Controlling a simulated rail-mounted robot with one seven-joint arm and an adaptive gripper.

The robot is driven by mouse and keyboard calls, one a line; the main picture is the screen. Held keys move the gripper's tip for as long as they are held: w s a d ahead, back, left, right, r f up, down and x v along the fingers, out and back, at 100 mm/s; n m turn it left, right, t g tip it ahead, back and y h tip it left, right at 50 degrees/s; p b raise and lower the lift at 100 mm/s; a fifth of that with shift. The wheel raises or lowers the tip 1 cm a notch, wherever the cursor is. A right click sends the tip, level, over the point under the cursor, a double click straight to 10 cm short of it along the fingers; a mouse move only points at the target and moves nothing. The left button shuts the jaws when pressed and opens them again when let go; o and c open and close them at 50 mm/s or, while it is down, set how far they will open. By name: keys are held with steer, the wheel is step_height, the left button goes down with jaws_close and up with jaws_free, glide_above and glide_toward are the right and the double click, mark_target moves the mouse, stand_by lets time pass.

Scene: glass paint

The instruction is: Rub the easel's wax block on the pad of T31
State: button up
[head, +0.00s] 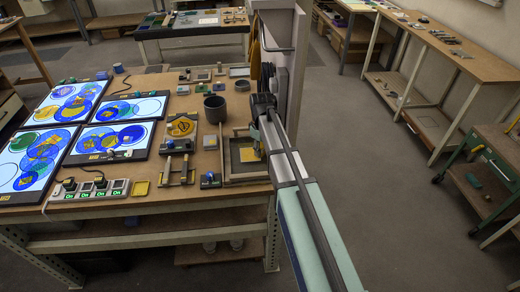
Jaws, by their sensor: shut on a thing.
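My gripper (260,146) is small in the head view, at the right end of the workbench. It points down over a shallow wooden tray (232,178) with a yellow square panel (248,155) in it. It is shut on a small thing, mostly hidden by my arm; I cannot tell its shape. I cannot tell whether it touches the tray. A wooden stand with an amber disc (181,127) is left of the tray; it may be the easel. I cannot make out a wax block, and no T31 label is readable.
Lit panels with blue and yellow discs (120,108) cover the bench's left side. A dark grey cup (214,108) stands behind the tray. A power strip (90,189) and a yellow square (140,188) lie at the front edge. A grey column (285,60) rises behind my arm.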

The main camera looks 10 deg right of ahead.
steer(key=r, duration=0.1)
steer(key=r+p, duration=0.1)
steer(key=r, duration=0.1)
steer(key=shift+a, duration=0.3)
steer(key=shift+r+p, duration=1.25)
steer(key=shift+r, duration=1.05)
